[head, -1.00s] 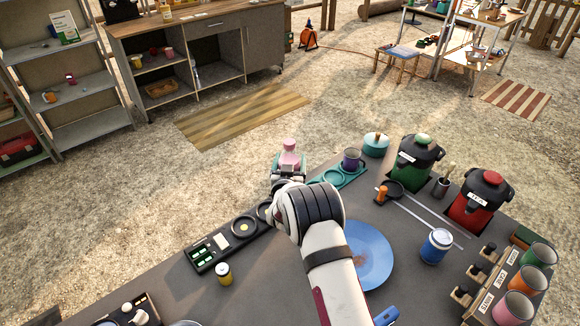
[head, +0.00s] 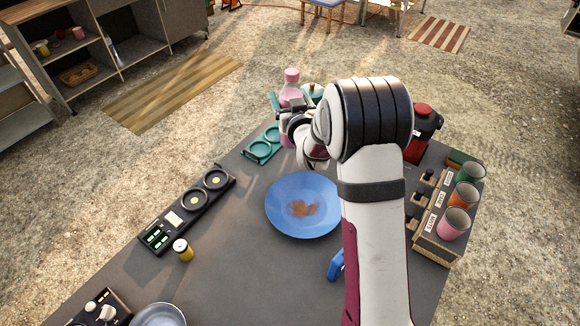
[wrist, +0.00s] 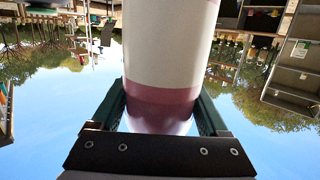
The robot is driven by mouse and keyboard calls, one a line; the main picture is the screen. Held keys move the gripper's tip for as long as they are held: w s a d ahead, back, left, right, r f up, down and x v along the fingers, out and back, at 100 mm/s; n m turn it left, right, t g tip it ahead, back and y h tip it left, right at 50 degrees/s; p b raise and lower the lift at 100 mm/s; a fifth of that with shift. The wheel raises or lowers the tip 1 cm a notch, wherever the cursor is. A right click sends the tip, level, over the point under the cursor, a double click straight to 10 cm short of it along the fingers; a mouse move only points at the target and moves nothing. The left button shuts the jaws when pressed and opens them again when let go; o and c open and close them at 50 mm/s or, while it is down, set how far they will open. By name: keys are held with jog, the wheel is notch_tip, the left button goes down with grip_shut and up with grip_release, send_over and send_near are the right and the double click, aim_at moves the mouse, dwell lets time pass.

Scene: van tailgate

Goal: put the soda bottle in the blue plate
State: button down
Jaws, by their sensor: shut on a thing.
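The soda bottle, pink with a pale label, is upright in my gripper; its pink cap (head: 292,76) shows above the jaws in the head view. In the wrist view the bottle (wrist: 168,45) fills the middle between the two green-edged fingers (wrist: 163,112), which are shut on it. My gripper (head: 285,104) is beyond the far edge of the blue plate (head: 282,218), near the back of the table. The plate is round, lies flat and has a brown patch in its middle. My forearm covers a little of its right edge.
A teal two-ring holder (head: 262,146) lies left of the bottle. A black panel with rings (head: 187,208) and a small yellow jar (head: 182,250) are left of the plate. A rack of cups (head: 452,222) stands at right. A blue object (head: 336,264) lies near my arm.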

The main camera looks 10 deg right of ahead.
jog(key=s+d+n+y, duration=0.1)
jog(key=s+d+y, duration=0.15)
jog(key=s, duration=0.45)
jog(key=s+d+n+g+y, duration=0.1)
jog(key=s+d+n, duration=0.1)
jog(key=s+d, duration=0.3)
jog(key=s+d+n+y, duration=0.1)
jog(key=s+d+y, duration=0.15)
jog(key=s, duration=0.55)
jog(key=w+a+f, duration=0.5)
jog(key=a+f, duration=0.5)
jog(key=f, duration=0.1)
jog(key=shift+w+h, duration=0.3)
jog(key=shift+w, duration=0.1)
jog(key=shift+f, duration=0.1)
